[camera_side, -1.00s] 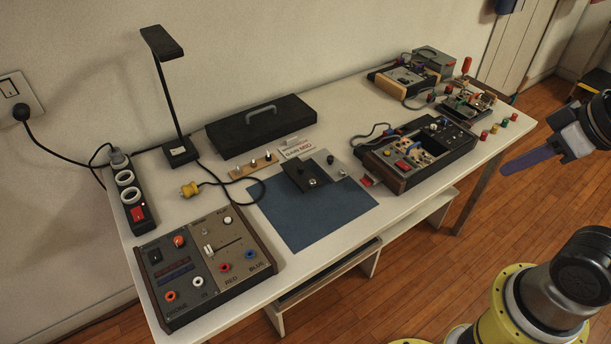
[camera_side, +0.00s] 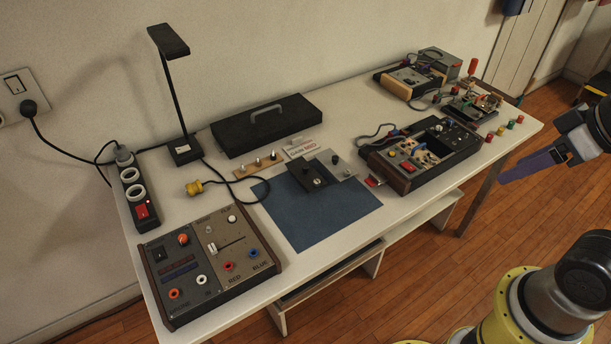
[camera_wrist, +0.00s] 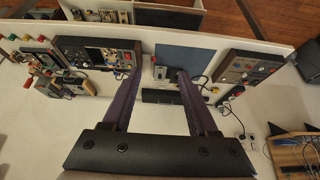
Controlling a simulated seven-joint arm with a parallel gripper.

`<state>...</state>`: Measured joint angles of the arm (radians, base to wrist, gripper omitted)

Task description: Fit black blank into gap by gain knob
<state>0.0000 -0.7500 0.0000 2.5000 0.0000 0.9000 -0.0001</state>
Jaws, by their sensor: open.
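My gripper (camera_side: 503,179) is off the table's right side, high and away from the blank. In the wrist view its two purple fingers (camera_wrist: 160,74) are apart with nothing held.
A control box (camera_side: 210,262) stands front left, with a power strip (camera_side: 139,190) and lamp (camera_side: 185,150) behind it. A black case (camera_side: 265,125) lies at the back. Cables cross the table. More devices (camera_side: 408,82) stand far right. The mat's front half is clear.

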